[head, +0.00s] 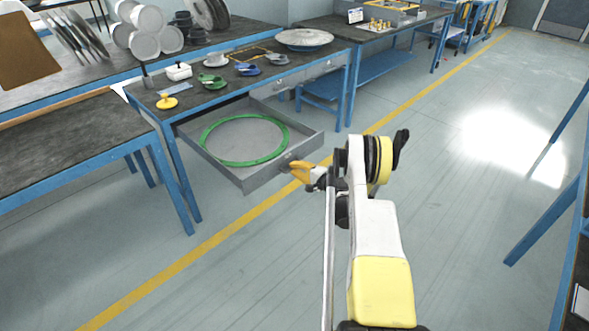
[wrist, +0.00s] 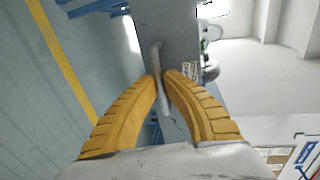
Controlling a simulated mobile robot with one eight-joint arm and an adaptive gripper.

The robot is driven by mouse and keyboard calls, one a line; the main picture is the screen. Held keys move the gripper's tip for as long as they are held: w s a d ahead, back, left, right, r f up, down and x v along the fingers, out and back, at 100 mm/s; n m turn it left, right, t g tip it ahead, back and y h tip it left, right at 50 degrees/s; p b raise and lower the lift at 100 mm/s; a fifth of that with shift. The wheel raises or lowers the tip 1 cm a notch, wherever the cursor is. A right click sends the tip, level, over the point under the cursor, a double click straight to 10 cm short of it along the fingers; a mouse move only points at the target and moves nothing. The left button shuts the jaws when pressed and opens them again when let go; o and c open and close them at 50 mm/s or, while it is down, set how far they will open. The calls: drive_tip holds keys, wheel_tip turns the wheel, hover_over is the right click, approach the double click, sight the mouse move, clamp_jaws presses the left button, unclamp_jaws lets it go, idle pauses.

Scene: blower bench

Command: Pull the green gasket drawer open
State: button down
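The grey drawer (head: 262,181) stands pulled well out from under the blue-framed bench. A large green ring gasket (head: 207,132) lies flat inside it. My gripper (head: 294,166) is at the drawer's front face, on the side towards me. In the wrist view, the yellow fingers of my gripper (wrist: 163,78) close on both sides of the metal bar handle (wrist: 156,55), with the drawer front (wrist: 183,32) just beyond. The handle's lower part passes between the fingers. In the head view the fingers hide most of the handle.
Other closed drawers (head: 322,67) sit to the right under the top. Another bench (head: 75,140) stands at left. The floor around my arm is clear.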

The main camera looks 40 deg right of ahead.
drive_tip(key=c, duration=1.5)
unclamp_jaws()
drive_tip(key=shift+s, duration=0.1)
drive_tip(key=v, duration=0.7)
drive_tip(key=shift+s, duration=0.2)
drive_tip(key=shift+r, duration=0.15)
